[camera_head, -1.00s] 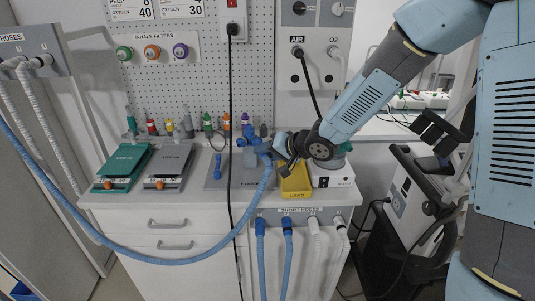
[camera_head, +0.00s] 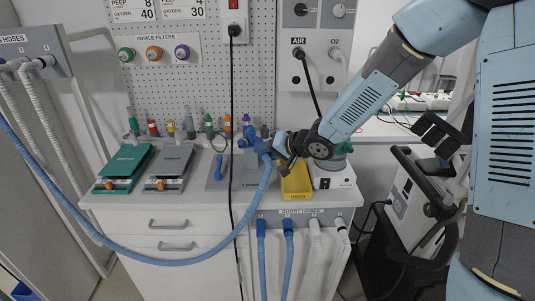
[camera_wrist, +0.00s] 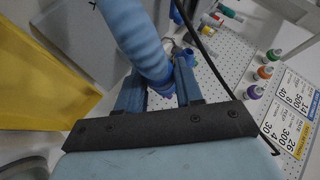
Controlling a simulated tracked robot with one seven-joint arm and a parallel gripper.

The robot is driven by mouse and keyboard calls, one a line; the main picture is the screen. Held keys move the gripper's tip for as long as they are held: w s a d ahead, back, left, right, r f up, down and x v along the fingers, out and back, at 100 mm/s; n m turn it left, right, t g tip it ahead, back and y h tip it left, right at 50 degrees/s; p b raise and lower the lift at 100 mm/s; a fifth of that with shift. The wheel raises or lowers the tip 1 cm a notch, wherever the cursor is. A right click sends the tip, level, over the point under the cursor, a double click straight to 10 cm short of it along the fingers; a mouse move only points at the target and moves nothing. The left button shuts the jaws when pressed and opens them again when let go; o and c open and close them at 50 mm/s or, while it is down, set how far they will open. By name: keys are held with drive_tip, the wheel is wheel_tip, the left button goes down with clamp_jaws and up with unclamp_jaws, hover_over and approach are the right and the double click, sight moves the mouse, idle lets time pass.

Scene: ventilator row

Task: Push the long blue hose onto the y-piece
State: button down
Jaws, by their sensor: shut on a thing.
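The long blue hose (camera_head: 160,261) hangs from the left edge in a low loop in front of the cabinet and rises to my gripper (camera_head: 269,150). In the wrist view my gripper (camera_wrist: 158,84) is shut on the hose near its end, and the hose (camera_wrist: 140,35) runs up between the fingers. A small blue piece (camera_head: 250,132), perhaps the y-piece, shows just beyond the gripper above a grey stand (camera_head: 245,172). Blue also shows past the fingers in the wrist view (camera_wrist: 188,56). Whether hose and piece touch is hidden.
A yellow bin (camera_head: 296,183) stands right beside my gripper, with a white device (camera_head: 335,178) to its right. Green (camera_head: 122,165) and grey (camera_head: 170,165) devices stand left. A black cable (camera_head: 231,110) hangs before the counter. Short hoses (camera_head: 262,250) hang below.

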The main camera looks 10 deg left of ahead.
drive_tip(key=shift+w+a, duration=0.3)
drive_tip(key=shift+w, duration=0.3)
idle(0.9)
drive_tip(key=c, duration=0.7)
unclamp_jaws()
drive_tip(key=shift+o, duration=0.2)
drive_tip(key=shift+d, duration=0.15)
